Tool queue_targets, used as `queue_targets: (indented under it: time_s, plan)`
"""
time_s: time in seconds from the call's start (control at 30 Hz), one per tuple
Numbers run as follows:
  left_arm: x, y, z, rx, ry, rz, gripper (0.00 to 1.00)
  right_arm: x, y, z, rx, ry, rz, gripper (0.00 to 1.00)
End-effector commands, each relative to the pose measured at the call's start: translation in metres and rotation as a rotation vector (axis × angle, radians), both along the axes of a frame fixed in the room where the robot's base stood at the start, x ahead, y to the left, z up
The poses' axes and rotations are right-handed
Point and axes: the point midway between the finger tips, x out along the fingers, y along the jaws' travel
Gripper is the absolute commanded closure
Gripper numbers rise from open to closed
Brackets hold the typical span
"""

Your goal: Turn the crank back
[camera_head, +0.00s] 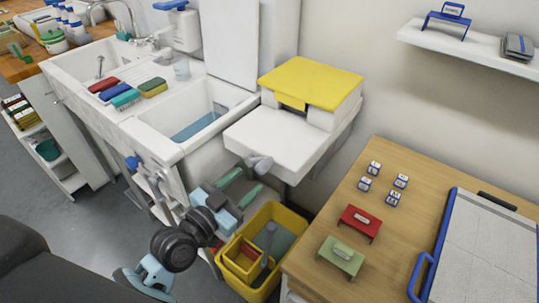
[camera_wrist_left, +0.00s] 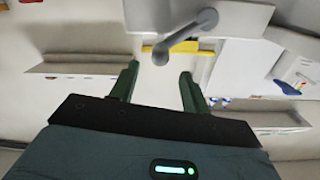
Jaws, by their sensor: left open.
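The crank (camera_head: 258,163) is a grey handle on the front of a white machine (camera_head: 270,137) with a yellow lid (camera_head: 311,82). In the left wrist view the crank (camera_wrist_left: 187,35) shows as a grey arm slanting down and left to a pale rounded knob. My left gripper (camera_head: 250,179) is open, its two green fingers just below and in front of the crank. In the left wrist view the fingertips (camera_wrist_left: 160,72) point at the knob, which appears beyond the gap. Nothing is between the fingers. My right gripper is not in view.
A yellow bin (camera_head: 246,288) with a smaller container inside stands below the gripper. A wooden table (camera_head: 389,230) at the right holds small stands, several small blocks and a blue-framed board. A white sink (camera_head: 170,135) is at the left.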

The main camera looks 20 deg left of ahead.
Motion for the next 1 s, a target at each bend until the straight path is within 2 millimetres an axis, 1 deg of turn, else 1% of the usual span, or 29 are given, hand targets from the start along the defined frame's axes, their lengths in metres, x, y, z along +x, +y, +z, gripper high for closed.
queue_targets:
  time_s: [0.17, 0.27, 0.5, 0.7, 0.83, 1.0]
  plan:
    - [0.002, -0.001, -0.003, 0.000, 0.003, 0.001, 0.53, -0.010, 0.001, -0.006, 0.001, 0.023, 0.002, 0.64]
    - [0.009, -0.003, -0.002, -0.001, 0.002, 0.001, 0.53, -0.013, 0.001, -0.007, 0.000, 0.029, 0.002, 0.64]
    - [0.042, -0.016, -0.001, -0.002, 0.001, 0.001, 0.53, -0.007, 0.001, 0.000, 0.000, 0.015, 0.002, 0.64]
    - [0.064, -0.024, -0.002, -0.002, 0.003, 0.000, 0.53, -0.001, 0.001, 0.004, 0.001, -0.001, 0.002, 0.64]
    - [0.071, -0.027, -0.002, 0.000, 0.003, 0.001, 0.53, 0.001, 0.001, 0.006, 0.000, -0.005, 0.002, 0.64]
    - [0.073, -0.028, -0.003, 0.001, 0.004, 0.000, 0.53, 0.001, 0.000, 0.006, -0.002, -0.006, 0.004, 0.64]
